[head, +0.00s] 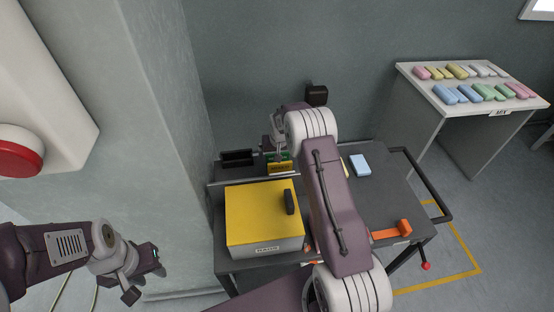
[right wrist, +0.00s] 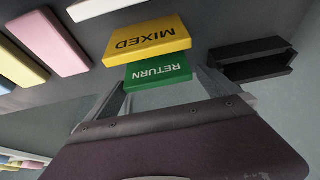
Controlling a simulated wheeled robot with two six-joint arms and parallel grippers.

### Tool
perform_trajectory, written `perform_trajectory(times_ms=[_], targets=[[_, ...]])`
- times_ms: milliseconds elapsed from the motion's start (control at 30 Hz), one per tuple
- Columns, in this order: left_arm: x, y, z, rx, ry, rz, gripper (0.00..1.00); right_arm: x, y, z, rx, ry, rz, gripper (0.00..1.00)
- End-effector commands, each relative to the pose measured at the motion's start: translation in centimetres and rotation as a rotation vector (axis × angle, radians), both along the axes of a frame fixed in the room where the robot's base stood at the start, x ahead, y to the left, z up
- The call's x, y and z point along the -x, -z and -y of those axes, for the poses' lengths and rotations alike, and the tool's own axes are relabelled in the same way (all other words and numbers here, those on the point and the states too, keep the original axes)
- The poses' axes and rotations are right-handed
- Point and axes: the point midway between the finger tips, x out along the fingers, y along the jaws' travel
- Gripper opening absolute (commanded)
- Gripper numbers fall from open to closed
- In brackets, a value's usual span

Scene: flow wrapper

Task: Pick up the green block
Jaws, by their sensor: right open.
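The green block (right wrist: 160,72), lettered RETURN, is in the right wrist view beside a yellow block (right wrist: 145,40) lettered MIXED. In the head view the green block (head: 278,156) shows at the cart's back edge, partly hidden by my right arm. My right gripper (right wrist: 166,84) is open, one finger on either side of the green block's near edge; I cannot tell whether they touch it. In the head view the right gripper (head: 274,143) is small and above the block. My left gripper (head: 144,276) is open and empty at lower left, away from the cart.
A yellow-topped box (head: 258,212) with a black handle stands on the dark cart (head: 385,195). A black holder (head: 238,157) sits left of the green block. A pale blue block (head: 360,165) lies to the right. A side table (head: 415,77) holds several pastel blocks.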

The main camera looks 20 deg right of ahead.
Motion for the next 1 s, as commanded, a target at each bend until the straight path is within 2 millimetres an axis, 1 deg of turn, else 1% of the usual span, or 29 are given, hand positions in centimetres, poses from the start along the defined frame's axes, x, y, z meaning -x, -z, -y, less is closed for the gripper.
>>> perform_trajectory(times_ms=[100, 200, 300, 467, 500, 567, 600, 667, 700, 900, 967, 1000], targets=[[0.0, -0.6, 0.0, 0.000, 0.000, 0.000, 0.36, -0.4, 2.2, 0.4, -0.001, 0.001, -0.006, 1.00], [0.0, -0.5, 0.0, 0.000, 0.000, 0.000, 0.36, -1.0, 3.7, 0.5, 0.000, 0.000, -0.004, 1.00], [0.0, -0.6, 0.0, 0.000, 0.000, 0.000, 0.36, -1.3, 4.2, 0.6, -0.001, 0.000, -0.003, 1.00], [0.0, -0.5, 0.0, 0.000, 0.000, 0.000, 0.36, -1.3, 4.2, 0.6, -0.001, 0.000, -0.002, 1.00], [0.0, -0.5, 0.0, 0.000, 0.000, 0.000, 0.36, -1.3, 4.2, 0.6, -0.001, 0.000, -0.002, 0.94], [0.0, -0.5, 0.0, 0.000, 0.000, 0.000, 0.36, -1.3, 4.2, 0.6, -0.001, 0.000, -0.002, 0.78], [0.0, -0.5, 0.0, 0.000, 0.000, 0.000, 0.36, -1.3, 4.2, 0.6, -0.001, 0.000, -0.002, 0.67], [0.0, -0.5, 0.0, 0.000, 0.000, 0.000, 0.36, -1.3, 4.2, 0.6, -0.001, 0.000, -0.002, 0.50], [0.0, -0.5, 0.0, 0.000, 0.000, 0.000, 0.36, -1.3, 4.2, 0.6, -0.001, 0.000, -0.002, 0.40], [0.0, -0.5, 0.0, 0.000, 0.000, 0.000, 0.36, -1.3, 4.0, 0.5, 0.000, 0.000, -0.001, 0.40], [0.0, -0.5, 0.0, 0.000, 0.000, 0.000, 0.36, -1.4, 3.4, 0.6, 0.000, 0.000, 0.001, 0.40], [0.0, -0.4, 0.0, 0.000, 0.000, 0.000, 0.36, -1.4, 2.7, 0.6, 0.001, 0.000, 0.002, 0.40]])
